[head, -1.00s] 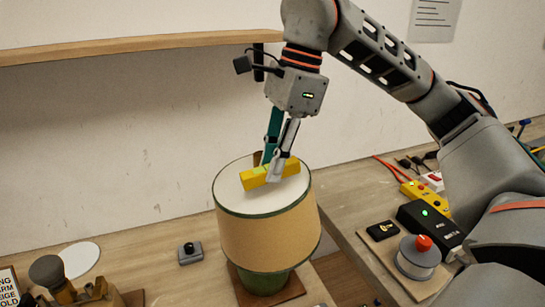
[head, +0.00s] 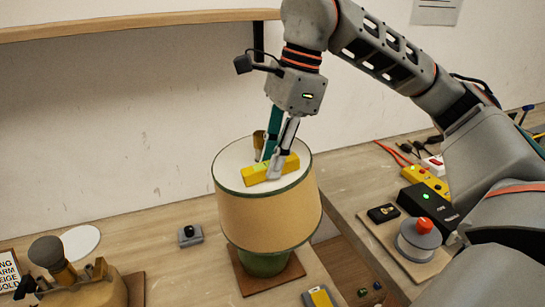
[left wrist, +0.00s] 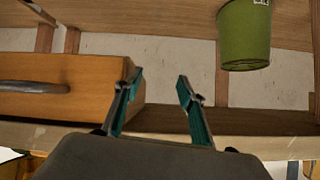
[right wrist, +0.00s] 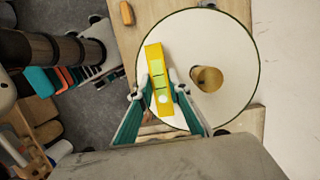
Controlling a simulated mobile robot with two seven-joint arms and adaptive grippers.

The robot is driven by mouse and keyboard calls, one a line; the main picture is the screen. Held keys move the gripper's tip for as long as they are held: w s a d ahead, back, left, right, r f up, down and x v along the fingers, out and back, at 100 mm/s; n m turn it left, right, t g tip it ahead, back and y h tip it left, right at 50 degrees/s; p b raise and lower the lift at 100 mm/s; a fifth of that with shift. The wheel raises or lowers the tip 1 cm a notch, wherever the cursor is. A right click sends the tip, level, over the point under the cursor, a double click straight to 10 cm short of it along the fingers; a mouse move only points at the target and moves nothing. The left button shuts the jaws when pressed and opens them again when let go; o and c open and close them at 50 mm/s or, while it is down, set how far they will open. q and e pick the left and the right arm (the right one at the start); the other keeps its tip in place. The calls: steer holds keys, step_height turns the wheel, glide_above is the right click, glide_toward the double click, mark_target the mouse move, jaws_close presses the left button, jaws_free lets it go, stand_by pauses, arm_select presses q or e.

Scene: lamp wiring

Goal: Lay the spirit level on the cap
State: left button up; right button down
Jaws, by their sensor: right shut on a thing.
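The yellow spirit level (head: 288,163) with its pale green vial is at the white cap (head: 233,178) on top of the tan lampshade (head: 266,220). My right gripper (head: 274,165) is shut on the level, its fingers either side of it. In the right wrist view the level (right wrist: 155,60) lies across the left part of the round white cap (right wrist: 225,40), beside a short brass-coloured knob (right wrist: 207,79). The level looks on or just above the cap; I cannot tell if they touch. My left gripper (left wrist: 158,80) is open and empty in the left wrist view.
The knob (head: 258,139) rises behind the level. A wooden shelf (head: 130,28) hangs on the wall. A black box (head: 428,203) and a spool with a red top (head: 420,232) stand at right. In the left wrist view, a drawer (left wrist: 70,105) and green bin (left wrist: 244,35) show.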

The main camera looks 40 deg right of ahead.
steer(key=c, duration=1.8)
jaws_free()
steer(key=v, duration=1.2)
